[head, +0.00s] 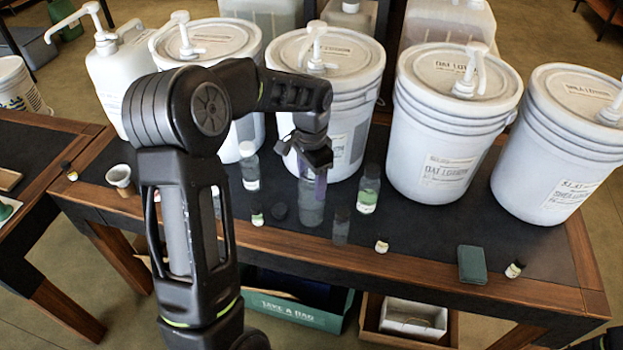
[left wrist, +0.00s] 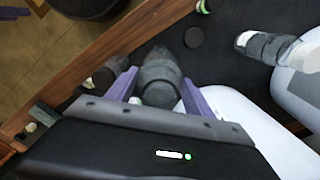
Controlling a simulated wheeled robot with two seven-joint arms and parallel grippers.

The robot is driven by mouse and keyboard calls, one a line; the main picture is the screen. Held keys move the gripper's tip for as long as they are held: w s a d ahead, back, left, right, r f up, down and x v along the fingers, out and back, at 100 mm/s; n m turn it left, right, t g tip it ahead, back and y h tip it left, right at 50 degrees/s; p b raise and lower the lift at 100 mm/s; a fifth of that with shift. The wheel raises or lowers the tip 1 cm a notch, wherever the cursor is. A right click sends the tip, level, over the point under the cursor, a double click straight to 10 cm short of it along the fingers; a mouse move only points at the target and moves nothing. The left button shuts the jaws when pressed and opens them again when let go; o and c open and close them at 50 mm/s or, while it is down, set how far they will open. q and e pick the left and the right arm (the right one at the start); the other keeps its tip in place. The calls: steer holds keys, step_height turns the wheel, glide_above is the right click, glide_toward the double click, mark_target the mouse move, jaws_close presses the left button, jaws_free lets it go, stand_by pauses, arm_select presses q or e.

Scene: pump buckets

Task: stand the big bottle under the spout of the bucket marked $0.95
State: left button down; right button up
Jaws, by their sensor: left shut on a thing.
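A tall clear grey bottle (head: 311,208), seemingly the big bottle, is upright between the purple fingers of my left gripper (head: 313,180). In the left wrist view the bottle (left wrist: 160,72) fills the gap between the fingers. I cannot tell whether its base touches the table. It is in front of the middle white pump bucket (head: 352,110), and my gripper hides its top. Other white buckets stand left (head: 225,50), right (head: 440,140) and far right (head: 560,130). Their prices are too small to read, so I cannot tell which is marked $0.95.
A dark disc (head: 279,212) lies nearby. The dark tabletop (head: 420,235) has free room in front of the right buckets.

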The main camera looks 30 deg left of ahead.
arm_select(q)
steer(key=shift+f, duration=0.3)
steer(key=shift+f, duration=0.2)
steer(key=shift+c, duration=2)
jaws_free()
steer(key=shift+r, duration=0.1)
step_height(320, 180, up, 12)
steer(key=b, duration=0.1)
steer(key=shift+r, duration=0.1)
steer(key=shift+c, duration=0.3)
